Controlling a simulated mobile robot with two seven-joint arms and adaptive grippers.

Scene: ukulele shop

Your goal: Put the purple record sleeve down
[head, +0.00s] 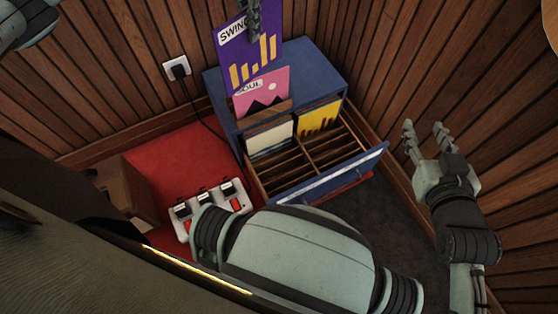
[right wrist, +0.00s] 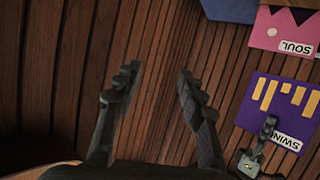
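The purple record sleeve (head: 247,62), marked SWING with yellow bars, is upright and raised at the top of the head view. My left gripper (head: 254,16) is shut on its upper edge; only its dark fingers show in the head view. The right wrist view also shows the purple sleeve (right wrist: 283,106) with my left gripper (right wrist: 267,128) at its edge, and a gap between it and the pink sleeve. My right gripper (head: 428,132) is open and empty over the right side; its spread fingers (right wrist: 157,85) show in the right wrist view.
The cabinet's open drawer (head: 337,172) has wooden dividers, a pale sleeve (head: 270,138) and a yellow sleeve (head: 318,119), with empty slots in front. A white switch box (head: 213,205) lies on red flooring. Slatted walls stand close behind.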

